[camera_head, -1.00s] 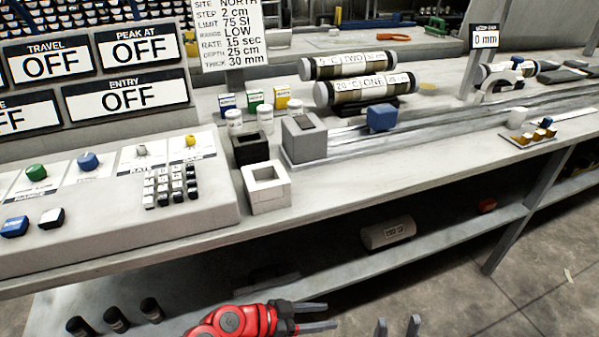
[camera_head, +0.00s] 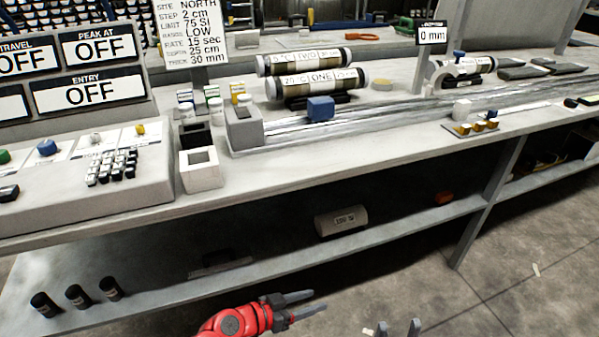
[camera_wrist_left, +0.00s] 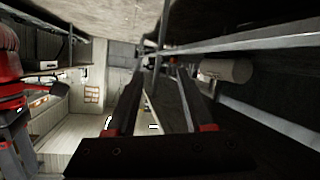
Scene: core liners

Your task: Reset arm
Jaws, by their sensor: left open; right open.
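My left gripper (camera_head: 303,305) is at the bottom of the head view, in front of the bench's lower shelf. Its two grey fingers point right and stand apart with nothing between them. In the left wrist view its fingers (camera_wrist_left: 160,95) are spread and empty. My right gripper (camera_head: 398,328) shows only as two fingertips at the bottom edge of the head view, apart, with nothing seen between them. The rest of it is out of frame.
The workbench (camera_head: 330,165) runs across above the grippers. A labelled cylinder (camera_head: 341,221) lies on its lower shelf (camera_head: 400,220), with several black cups (camera_head: 77,296) at left. Two core tubes (camera_head: 320,90) lie on the bench. Open floor (camera_head: 540,260) is at right.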

